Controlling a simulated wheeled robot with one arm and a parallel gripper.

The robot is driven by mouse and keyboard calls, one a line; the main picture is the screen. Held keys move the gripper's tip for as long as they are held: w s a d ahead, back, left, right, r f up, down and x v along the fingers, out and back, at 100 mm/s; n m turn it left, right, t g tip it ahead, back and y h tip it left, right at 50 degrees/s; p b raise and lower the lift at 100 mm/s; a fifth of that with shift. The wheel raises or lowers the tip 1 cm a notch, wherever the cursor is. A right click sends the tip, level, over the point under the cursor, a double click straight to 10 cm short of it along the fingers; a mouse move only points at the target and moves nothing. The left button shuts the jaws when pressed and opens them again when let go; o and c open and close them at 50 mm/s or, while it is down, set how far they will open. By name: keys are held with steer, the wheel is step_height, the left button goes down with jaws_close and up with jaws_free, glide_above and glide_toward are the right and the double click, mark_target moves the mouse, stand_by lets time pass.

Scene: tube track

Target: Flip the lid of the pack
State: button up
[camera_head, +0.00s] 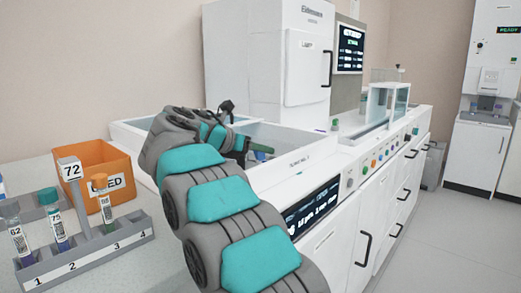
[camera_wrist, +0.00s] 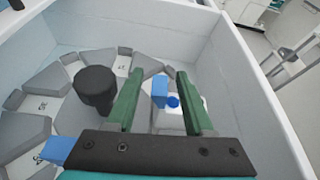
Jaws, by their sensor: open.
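My gripper (camera_wrist: 160,74) is open, its two green fingers reaching down into a white-walled bay. Between the fingers in the wrist view is a small white pack (camera_wrist: 168,121) with a blue round part (camera_wrist: 173,101) and an upright blue flap (camera_wrist: 159,88), which looks like its lid. The right finger hides part of the pack; I cannot tell whether the fingers touch it. In the head view my gripper (camera_head: 262,148) is over the open bay of the white machine (camera_head: 300,180), and the pack is hidden there.
A dark round knob (camera_wrist: 96,86) stands left of the fingers among grey wedge-shaped segments (camera_wrist: 52,82). White bay walls (camera_wrist: 262,95) rise close on the right. A tube rack (camera_head: 85,258) and an orange bin (camera_head: 125,172) stand left of my arm.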

jaws_close()
stand_by(0.3)
steer(key=shift+d, duration=0.1)
steer(key=shift+s+d+r+m+t+y, duration=0.15)
steer(key=shift+d+m+t+y, duration=0.2)
steer(key=shift+m, duration=0.35)
steer(key=shift+s+d+m+t+y, duration=0.1)
steer(key=shift+s+m+t+y, duration=0.1)
steer(key=shift+m+t+y, duration=0.3)
steer(key=shift+m, duration=0.4)
jaws_free()
